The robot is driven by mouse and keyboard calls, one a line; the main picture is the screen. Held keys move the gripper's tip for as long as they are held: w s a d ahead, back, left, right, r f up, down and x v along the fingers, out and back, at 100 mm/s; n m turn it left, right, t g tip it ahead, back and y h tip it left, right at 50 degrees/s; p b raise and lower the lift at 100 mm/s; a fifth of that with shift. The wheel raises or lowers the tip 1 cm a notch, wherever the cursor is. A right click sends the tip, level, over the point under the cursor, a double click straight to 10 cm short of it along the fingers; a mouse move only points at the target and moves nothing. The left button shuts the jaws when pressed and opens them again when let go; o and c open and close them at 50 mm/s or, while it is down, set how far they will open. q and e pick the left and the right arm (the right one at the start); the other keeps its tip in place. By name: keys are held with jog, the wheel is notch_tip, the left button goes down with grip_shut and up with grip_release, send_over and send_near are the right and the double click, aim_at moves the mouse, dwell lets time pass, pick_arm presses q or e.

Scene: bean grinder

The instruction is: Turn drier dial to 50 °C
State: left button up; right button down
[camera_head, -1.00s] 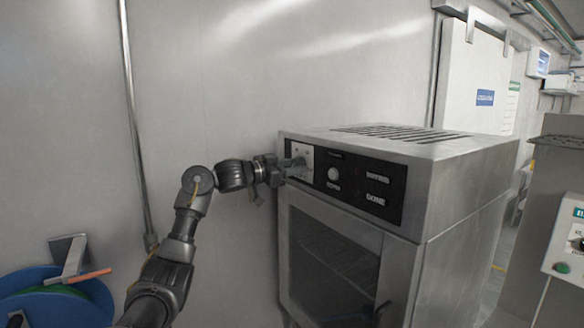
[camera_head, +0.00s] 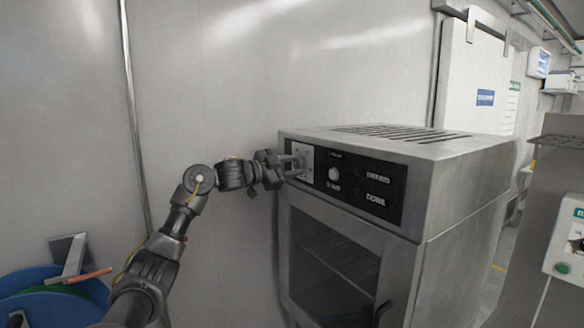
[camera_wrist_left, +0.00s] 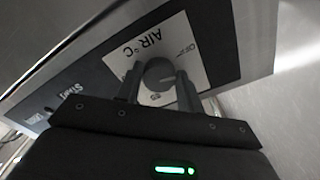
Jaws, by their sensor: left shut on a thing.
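The drier (camera_head: 340,225) is a steel cabinet with a glass door and a black control panel (camera_head: 375,192). At the panel's left end is a white plate (camera_head: 309,152). In the left wrist view this plate (camera_wrist_left: 148,52) reads "AIR °C" upside down and carries a round grey dial (camera_wrist_left: 159,74). My left gripper (camera_head: 299,164) is shut on the dial, with one finger on each side of it. In the head view the fingers hide the dial. The temperature it points to is too small to read. My right gripper is not in view.
A blue reel (camera_head: 50,300) stands at lower left. A vertical pipe (camera_head: 135,120) runs along the wall behind my arm.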

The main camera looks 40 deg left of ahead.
pick_arm(q)
jog(key=m, duration=0.4)
jog(key=shift+r, duration=0.1)
jog(key=shift+m, duration=2.2)
jog(key=o, duration=1)
